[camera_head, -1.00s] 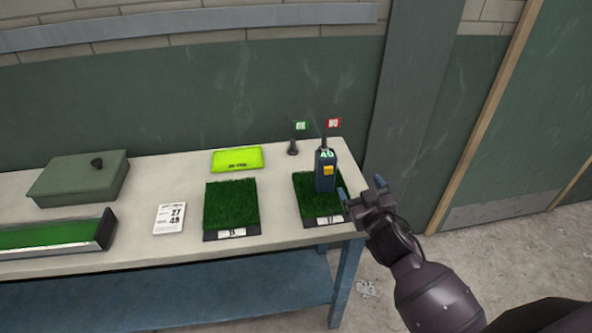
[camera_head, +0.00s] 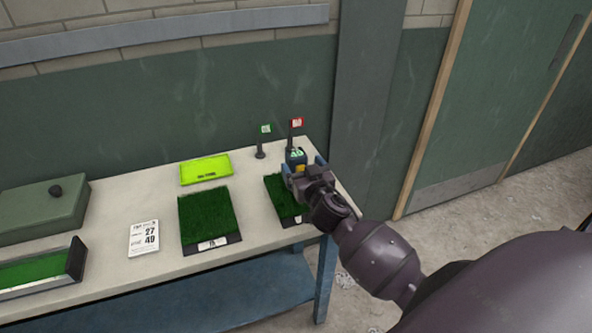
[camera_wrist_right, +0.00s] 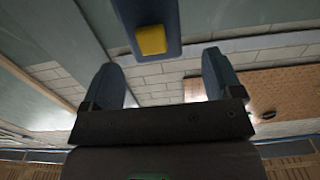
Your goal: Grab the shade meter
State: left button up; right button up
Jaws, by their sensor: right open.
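The shade meter (camera_head: 296,155) is a dark blue upright device with a lit number on top and a yellow button. It stands on the right turf sample (camera_head: 276,190), its lower part hidden behind my gripper. In the right wrist view the meter (camera_wrist_right: 140,14) with its yellow button shows at the top, just beyond the fingers. My right gripper (camera_head: 304,168) is open at the meter; in the wrist view its two blue fingertips (camera_wrist_right: 168,72) are apart with nothing between them. I cannot tell whether the fingers flank the meter. My left gripper is out of view.
A green flag (camera_head: 264,130) and a red flag (camera_head: 296,124) stand behind the meter. Left of it are another turf sample (camera_head: 207,216), a yellow-green tray (camera_head: 205,169), a number card (camera_head: 144,238), a green box (camera_head: 40,212) and a turf tray (camera_head: 72,262) on the table.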

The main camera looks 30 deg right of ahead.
aim_at(299, 160)
jog(key=shift+p+x, duration=0.3)
jog(key=shift+x, duration=2.5)
jog(key=shift+d, duration=0.15)
